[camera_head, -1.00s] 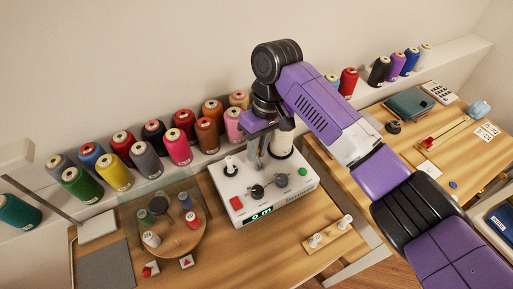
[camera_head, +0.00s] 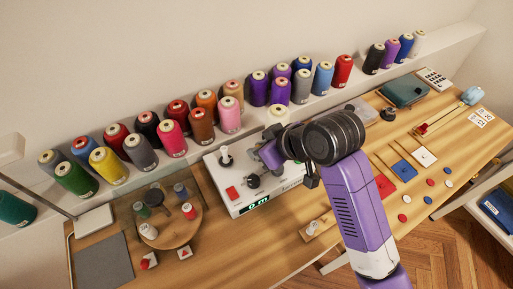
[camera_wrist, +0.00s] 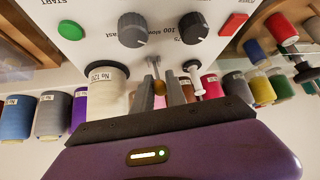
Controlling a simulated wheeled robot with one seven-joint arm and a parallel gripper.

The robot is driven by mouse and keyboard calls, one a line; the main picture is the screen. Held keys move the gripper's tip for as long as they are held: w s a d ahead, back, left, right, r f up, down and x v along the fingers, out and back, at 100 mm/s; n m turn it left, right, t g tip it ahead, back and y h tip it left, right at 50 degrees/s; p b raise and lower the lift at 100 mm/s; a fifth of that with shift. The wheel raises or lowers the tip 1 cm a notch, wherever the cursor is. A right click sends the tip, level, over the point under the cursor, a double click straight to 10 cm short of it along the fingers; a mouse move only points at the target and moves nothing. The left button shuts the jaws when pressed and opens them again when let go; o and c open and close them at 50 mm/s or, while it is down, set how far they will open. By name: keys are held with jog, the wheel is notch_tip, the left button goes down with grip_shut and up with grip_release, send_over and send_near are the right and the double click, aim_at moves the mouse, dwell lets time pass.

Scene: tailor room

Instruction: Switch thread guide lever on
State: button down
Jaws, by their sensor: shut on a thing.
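The white winding machine (camera_head: 228,181) sits on the desk with a red button, dark knobs and a green display. In the wrist view, its panel (camera_wrist: 100,22) shows two dark knobs, a green button and a red button. The thread guide lever (camera_wrist: 156,70) is a thin metal stem with a brownish tip, standing out between the knobs. My gripper (camera_wrist: 160,92) is shut on the lever's tip, one finger on each side. In the head view, my gripper (camera_head: 271,156) is over the machine's middle, its fingertips and the lever mostly hidden by my wrist.
A row of thread spools (camera_head: 172,139) stands on the shelf behind the machine. A round wooden stand (camera_head: 171,229) with small spools is at the left. A white cone (camera_wrist: 107,84) and a small white spool post (camera_wrist: 195,80) stand close beside my fingers.

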jog(key=shift+s+d+f+t+y+b, duration=0.25)
jog(key=shift+t+y+b, duration=0.25)
jog(key=shift+t+b, duration=0.4)
jog(key=shift+r, duration=0.1)
jog(key=c, duration=1.6)
grip_release()
jog(key=shift+s, duration=0.1)
jog(key=shift+v, duration=3.9)
jog(key=shift+d, duration=0.1)
